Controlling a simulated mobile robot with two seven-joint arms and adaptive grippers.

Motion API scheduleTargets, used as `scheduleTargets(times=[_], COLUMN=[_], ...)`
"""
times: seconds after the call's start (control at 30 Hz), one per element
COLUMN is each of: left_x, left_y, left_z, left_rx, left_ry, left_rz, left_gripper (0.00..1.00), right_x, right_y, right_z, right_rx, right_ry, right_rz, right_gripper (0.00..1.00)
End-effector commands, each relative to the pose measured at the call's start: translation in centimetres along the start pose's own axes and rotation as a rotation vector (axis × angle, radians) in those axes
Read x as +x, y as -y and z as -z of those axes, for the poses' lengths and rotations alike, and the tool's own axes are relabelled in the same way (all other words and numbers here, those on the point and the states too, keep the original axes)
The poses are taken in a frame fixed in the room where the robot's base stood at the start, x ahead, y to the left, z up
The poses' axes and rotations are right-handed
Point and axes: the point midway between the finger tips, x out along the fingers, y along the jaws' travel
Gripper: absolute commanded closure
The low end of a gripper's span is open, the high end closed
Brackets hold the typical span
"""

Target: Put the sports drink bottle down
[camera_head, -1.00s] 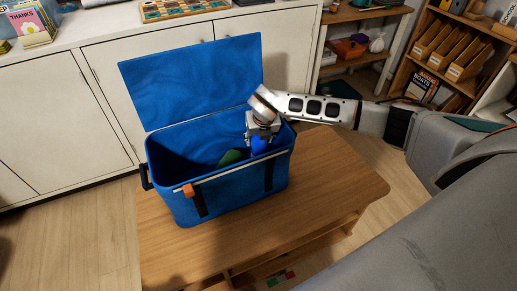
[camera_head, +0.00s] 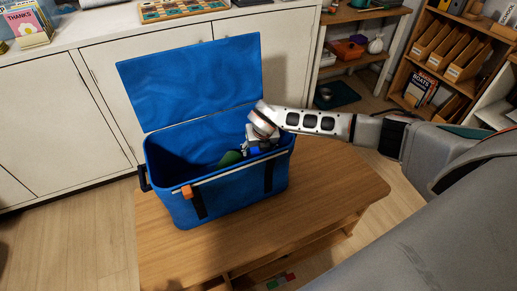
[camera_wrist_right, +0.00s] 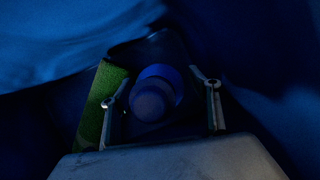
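The blue cooler box (camera_head: 228,196) stands on the wooden table with its lid (camera_head: 190,80) raised at the back. My right gripper (camera_head: 250,147) reaches into its right half and is partly hidden by the front rim. In the right wrist view, the sports drink bottle (camera_wrist_right: 157,90), with a blue top, stands between the two fingers of the gripper (camera_wrist_right: 163,100). Dark gaps show beside the bottle's top, and its lower body is hidden, so I cannot tell whether the fingers press on it. My left gripper is not in view.
A green item (camera_head: 230,158) lies in the box left of the gripper; it also shows beside the left finger (camera_wrist_right: 98,105). The wooden table (camera_head: 330,185) has free room right of the box. White cabinets (camera_head: 70,110) stand behind.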

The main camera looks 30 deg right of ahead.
Motion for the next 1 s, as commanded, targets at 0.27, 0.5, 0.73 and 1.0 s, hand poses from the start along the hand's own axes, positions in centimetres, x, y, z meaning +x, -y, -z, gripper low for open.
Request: scheduleTargets(times=[0.27,0.5,0.73,1.0], left_x=[0.1,-0.2,-0.6,-0.9], left_y=[0.0,0.1,-0.1,-0.4], left_z=[-0.2,0.4,1.3,0.7], left_rx=[0.000,-0.004,-0.014,-0.020], left_ry=[0.004,0.001,-0.007,0.006], left_rz=[-0.001,-0.001,-0.007,-0.012], left_gripper=[0.17,0.17,0.17,0.17], right_x=[-0.1,-3.0,-7.8,-11.5], right_y=[0.0,0.0,0.0,0.0], right_z=[0.0,-0.3,-0.3,-0.2], right_rx=[0.000,-0.002,-0.001,-0.001], right_ry=[0.000,0.004,0.005,0.002], right_rz=[0.000,-0.001,-0.001,-0.001], right_gripper=[0.39,0.39,0.39,0.39])
